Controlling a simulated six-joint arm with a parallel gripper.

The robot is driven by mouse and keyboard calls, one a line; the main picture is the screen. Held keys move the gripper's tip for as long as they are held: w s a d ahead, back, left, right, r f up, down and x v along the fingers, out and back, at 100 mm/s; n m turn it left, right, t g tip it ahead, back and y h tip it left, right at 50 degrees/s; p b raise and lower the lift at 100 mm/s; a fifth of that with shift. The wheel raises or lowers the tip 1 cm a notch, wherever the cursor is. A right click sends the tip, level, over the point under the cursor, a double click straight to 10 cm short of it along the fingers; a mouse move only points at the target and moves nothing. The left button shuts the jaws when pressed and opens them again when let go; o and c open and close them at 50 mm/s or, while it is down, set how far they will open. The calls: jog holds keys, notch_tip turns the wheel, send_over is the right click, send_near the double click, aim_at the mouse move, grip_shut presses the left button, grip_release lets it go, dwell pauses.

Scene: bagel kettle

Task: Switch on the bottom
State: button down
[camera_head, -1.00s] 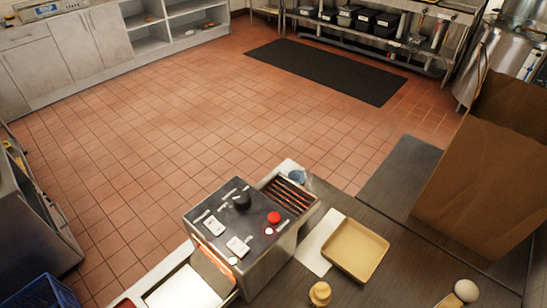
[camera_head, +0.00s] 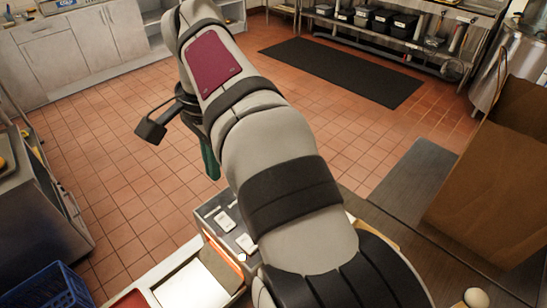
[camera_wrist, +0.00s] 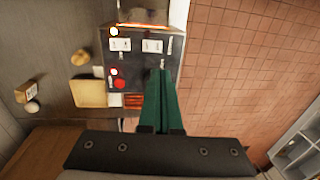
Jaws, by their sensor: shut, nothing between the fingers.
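The control panel (camera_wrist: 140,50) of the metal machine shows in the wrist view, with a red button (camera_wrist: 120,84), a small glowing red light beside it, and white labels. Another small light glows at the panel's far left corner. My gripper (camera_wrist: 162,72), with green fingers, is shut and empty. Its tips appear over the panel's right part, to the right of the red button; contact cannot be told. The black knob is not visible, perhaps behind the fingers. In the head view my arm hides most of the machine (camera_head: 222,225), and a green finger shows beyond it.
A beige tray (camera_wrist: 88,93) lies beside the machine on the steel counter, with a yellow item (camera_wrist: 80,57) near it. A blue crate (camera_head: 45,287) is at the lower left. Open tiled floor lies beyond.

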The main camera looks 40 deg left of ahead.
aim_at(220, 216)
jog(key=f, duration=0.4)
jog(key=a+f, duration=0.1)
jog(key=f, duration=0.9)
jog(key=shift+a, duration=0.35)
jog(key=shift+f, duration=0.15)
jog(key=shift+d+r, duration=0.3)
jog(key=shift+d, duration=0.45)
